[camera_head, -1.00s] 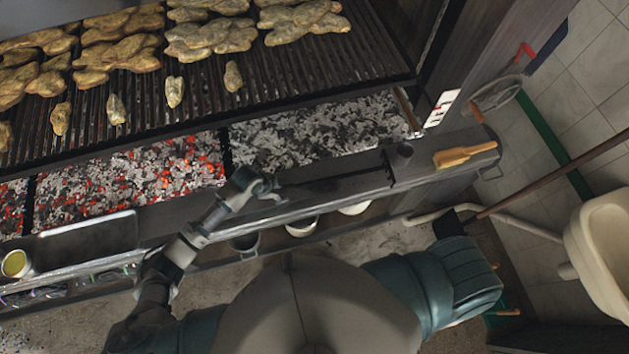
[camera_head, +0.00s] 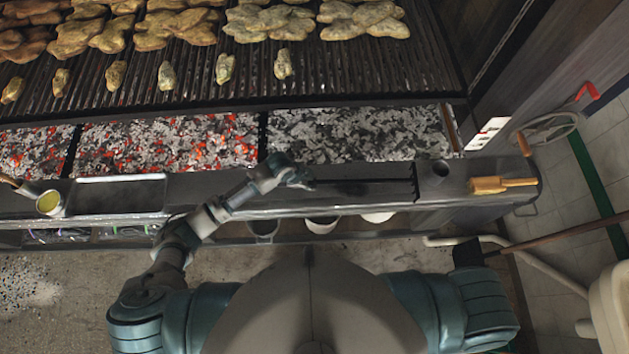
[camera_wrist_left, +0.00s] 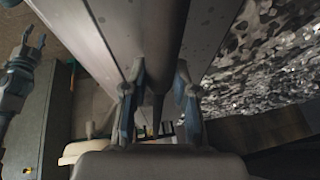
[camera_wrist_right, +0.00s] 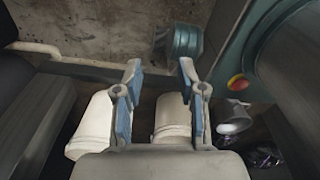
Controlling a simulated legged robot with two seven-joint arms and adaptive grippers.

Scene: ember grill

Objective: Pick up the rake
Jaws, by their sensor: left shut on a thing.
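The rake is a thin dark rod (camera_head: 365,181) with a short dark crossbar at its right end. It lies along the metal ledge in front of the coals in the head view. My left gripper (camera_head: 300,179) is at the rod's left end, shut on its handle. In the left wrist view the dark handle (camera_wrist_left: 158,103) runs between the two fingers of the left gripper (camera_wrist_left: 160,72). My right gripper (camera_wrist_right: 160,68) is open and empty in its wrist view; it is hidden in the head view.
The coal bed (camera_head: 350,135) and the grill grate (camera_head: 300,80) with food lie behind the ledge. A metal tray (camera_head: 120,196) is at the left.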

